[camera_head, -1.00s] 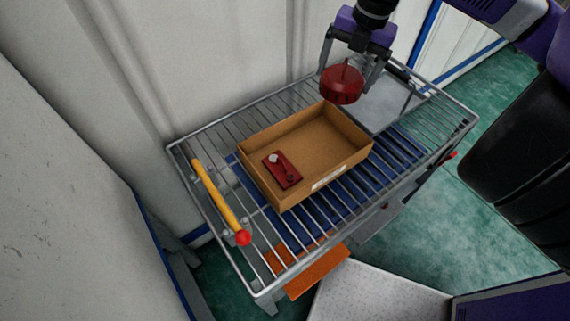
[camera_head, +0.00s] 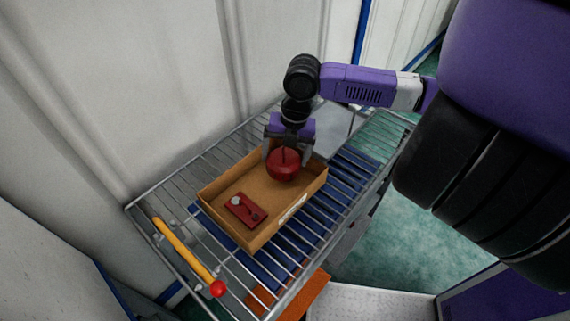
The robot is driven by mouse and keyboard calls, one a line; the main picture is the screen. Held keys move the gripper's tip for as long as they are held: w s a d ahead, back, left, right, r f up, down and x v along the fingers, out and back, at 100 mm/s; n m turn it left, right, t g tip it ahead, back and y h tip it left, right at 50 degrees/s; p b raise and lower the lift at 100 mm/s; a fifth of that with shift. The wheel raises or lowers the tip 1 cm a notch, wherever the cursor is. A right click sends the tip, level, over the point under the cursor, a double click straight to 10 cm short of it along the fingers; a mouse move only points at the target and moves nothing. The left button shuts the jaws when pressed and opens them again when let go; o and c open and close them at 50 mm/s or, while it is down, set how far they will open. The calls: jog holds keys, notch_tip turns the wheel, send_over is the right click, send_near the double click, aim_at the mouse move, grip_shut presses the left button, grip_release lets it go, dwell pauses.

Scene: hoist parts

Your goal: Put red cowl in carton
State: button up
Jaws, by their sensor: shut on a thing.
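The red cowl (camera_head: 283,166) is a round, dome-like part with a thin upright piece on top. My gripper (camera_head: 287,157) is shut on it, with a finger on each side. The cowl is over the right back part of the carton (camera_head: 285,214), an open brown cardboard box on the wire rack. From this angle I cannot tell whether the cowl touches the carton floor or hangs just above it. The cowl hides part of the carton's right inside.
A dark red plate with a grey knob (camera_head: 244,209) lies in the carton's left front part. A yellow bar with a red ball end (camera_head: 187,255) lies on the rack (camera_head: 141,208) at the left. A grey plate (camera_head: 333,122) is behind the carton. The wall is close behind.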

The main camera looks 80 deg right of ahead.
aim_at(285, 166)
jog(key=shift+f, duration=2.3)
jog(key=shift+f, duration=0.1)
jog(key=o, duration=1.4)
